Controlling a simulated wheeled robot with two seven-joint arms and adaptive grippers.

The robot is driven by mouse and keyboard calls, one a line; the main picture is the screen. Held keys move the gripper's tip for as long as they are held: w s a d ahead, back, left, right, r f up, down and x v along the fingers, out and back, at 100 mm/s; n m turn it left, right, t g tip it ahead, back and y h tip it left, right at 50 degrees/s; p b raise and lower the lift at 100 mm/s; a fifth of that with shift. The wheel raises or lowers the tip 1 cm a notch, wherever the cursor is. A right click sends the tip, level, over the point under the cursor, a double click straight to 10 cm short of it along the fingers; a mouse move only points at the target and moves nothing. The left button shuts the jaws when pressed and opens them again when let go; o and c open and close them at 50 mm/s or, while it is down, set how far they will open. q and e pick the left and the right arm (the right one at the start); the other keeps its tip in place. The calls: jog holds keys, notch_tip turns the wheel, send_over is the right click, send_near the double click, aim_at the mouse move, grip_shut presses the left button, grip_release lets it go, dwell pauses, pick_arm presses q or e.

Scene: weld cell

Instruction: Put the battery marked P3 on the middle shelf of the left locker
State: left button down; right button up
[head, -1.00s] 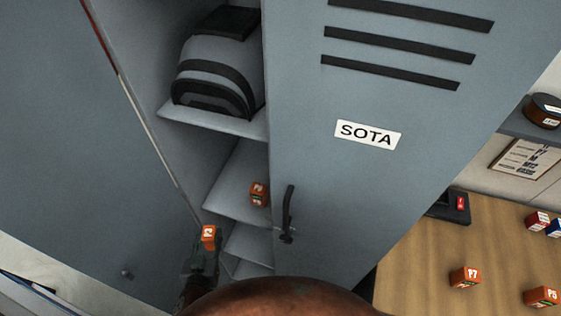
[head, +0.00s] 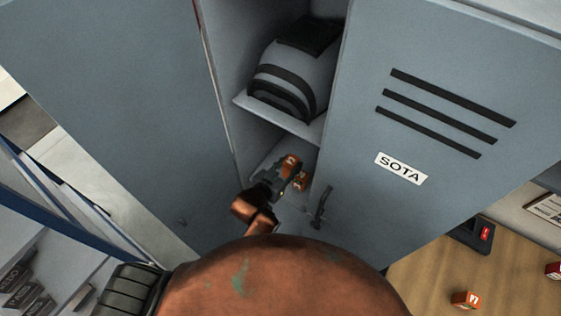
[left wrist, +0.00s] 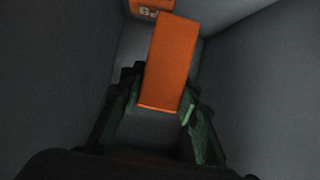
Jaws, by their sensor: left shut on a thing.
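My left gripper (head: 283,174) is shut on an orange battery (head: 290,161) inside the open locker, over the shelf (head: 262,163) below the helmet shelf. The held battery's mark is not readable now. In the left wrist view this battery (left wrist: 168,62) stands between the green fingers. Another orange battery (head: 301,182) is on the same shelf, close beside the held one; its upside-down mark looks like P9 in the left wrist view (left wrist: 150,6). Whether the held battery touches the shelf, I cannot tell. My right gripper is not in view.
A grey helmet with dark bands (head: 285,80) sits on the shelf above. The open door (head: 120,110) is at the left; the closed SOTA locker door (head: 420,130) is at the right. A wooden table (head: 430,275) with several batteries stands at the lower right.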

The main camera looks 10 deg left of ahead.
pick_arm(q)
jog(key=w+a+f, duration=0.1)
jog(key=a+f, duration=0.1)
jog(key=f, duration=0.1)
jog(key=w+a+f+p, duration=0.1)
jog(key=w+a+f, duration=0.1)
jog(key=f, duration=0.1)
jog(key=w+a+f+p, duration=0.1)
jog(key=w+a+f, duration=0.1)
jog(key=f, duration=0.1)
jog(key=shift+w+a+f, duration=0.1)
jog(key=shift+a+f, duration=0.25)
jog(key=shift+a, duration=0.05)
jog(key=shift+f, duration=0.35)
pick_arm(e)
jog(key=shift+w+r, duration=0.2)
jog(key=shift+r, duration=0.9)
pick_arm(q)
jog(key=shift+f, duration=0.1)
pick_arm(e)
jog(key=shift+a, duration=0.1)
pick_arm(q)
jog(key=c, duration=1.7)
grip_release()
jog(key=shift+f, duration=0.1)
jog(key=shift+o, duration=1.2)
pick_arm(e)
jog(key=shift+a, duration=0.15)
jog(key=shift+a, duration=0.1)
